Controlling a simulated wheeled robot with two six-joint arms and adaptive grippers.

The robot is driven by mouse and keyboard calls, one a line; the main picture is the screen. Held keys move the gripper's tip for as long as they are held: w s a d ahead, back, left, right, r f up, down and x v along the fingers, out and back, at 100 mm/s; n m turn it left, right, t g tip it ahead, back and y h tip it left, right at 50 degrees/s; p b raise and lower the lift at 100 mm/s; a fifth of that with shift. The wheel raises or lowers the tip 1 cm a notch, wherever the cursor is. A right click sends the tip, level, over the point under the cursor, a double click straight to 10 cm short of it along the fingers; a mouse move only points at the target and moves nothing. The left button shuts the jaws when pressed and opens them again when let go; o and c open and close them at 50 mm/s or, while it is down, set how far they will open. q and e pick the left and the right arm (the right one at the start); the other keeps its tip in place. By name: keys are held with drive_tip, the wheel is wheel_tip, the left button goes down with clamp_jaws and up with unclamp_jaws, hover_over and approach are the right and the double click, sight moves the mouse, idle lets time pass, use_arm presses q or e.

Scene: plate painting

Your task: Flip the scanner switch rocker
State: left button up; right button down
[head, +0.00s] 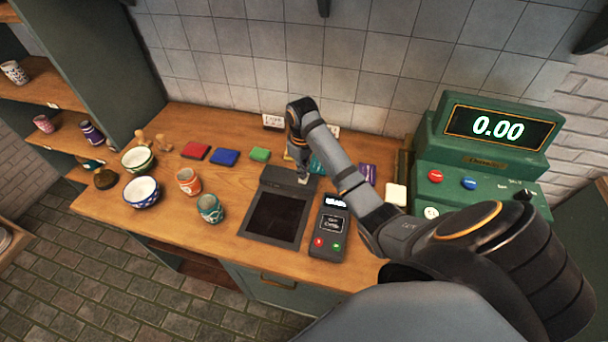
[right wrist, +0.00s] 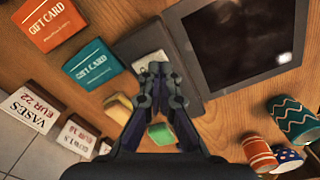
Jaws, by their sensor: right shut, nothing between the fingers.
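The scanner (head: 273,216) is a dark flat unit with a black glass plate and a raised back part, lying on the wooden counter. In the right wrist view the scanner (right wrist: 240,45) fills the upper right. My right gripper (head: 303,179) points down at the right end of its raised back part. In the right wrist view my right gripper (right wrist: 158,70) has its fingers shut together with nothing between them, over that part's end. A small pale patch shows behind the fingertips. The rocker cannot be made out clearly, and I cannot tell whether the fingers touch it. My left gripper is not in view.
A card terminal (head: 329,228) stands right of the scanner, with a green cash register (head: 480,165) farther right. Gift cards (right wrist: 92,63) and small coloured blocks (right wrist: 160,133) lie close to the gripper. Cups (head: 210,209) and bowls (head: 141,192) stand to the left.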

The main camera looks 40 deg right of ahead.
drive_tip(key=shift+f, duration=1.1)
idle(0.6)
drive_tip(key=shift+r, duration=0.1)
wheel_tip(320, 180, up, 7)
drive_tip(key=p, duration=0.8)
drive_tip(key=shift+p, duration=0.35)
